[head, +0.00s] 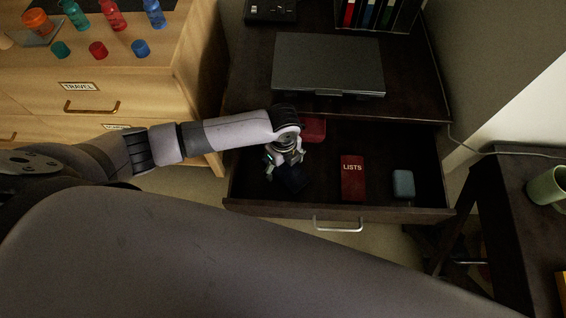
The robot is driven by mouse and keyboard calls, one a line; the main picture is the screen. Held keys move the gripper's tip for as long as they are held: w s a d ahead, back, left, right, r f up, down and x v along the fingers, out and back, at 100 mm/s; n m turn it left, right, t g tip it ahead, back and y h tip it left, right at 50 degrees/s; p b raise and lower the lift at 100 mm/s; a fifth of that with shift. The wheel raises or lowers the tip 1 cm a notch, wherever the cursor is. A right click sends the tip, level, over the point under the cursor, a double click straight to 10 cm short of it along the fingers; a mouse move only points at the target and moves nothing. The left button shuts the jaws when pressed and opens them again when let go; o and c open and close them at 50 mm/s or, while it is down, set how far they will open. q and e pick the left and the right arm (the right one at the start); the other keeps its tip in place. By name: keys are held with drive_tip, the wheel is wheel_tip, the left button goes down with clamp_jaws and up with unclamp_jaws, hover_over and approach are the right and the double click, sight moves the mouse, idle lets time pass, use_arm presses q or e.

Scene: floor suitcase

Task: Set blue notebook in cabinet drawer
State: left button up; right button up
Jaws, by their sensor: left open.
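A dark blue item, likely the blue notebook (293,181), lies in the left part of the open cabinet drawer (335,212), just below my gripper. It is dim and partly covered. My left gripper (278,172) points down into the drawer, open, right over the dark blue item. I cannot tell whether its fingers touch it. My right gripper is out of view.
The drawer also holds a red LISTS book (352,180), a grey-blue box (403,184) and a red object (313,129) behind my wrist. A laptop (328,64) sits on the cabinet above. A wooden dresser (150,75) stands left, and a dark desk with a green mug (546,187) right.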

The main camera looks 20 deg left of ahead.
sight(283, 166)
use_arm(q)
wheel_tip(283, 166, up, 12)
drive_tip(key=p, duration=0.1)
drive_tip(key=shift+r, duration=0.15)
idle(0.4)
idle(0.5)
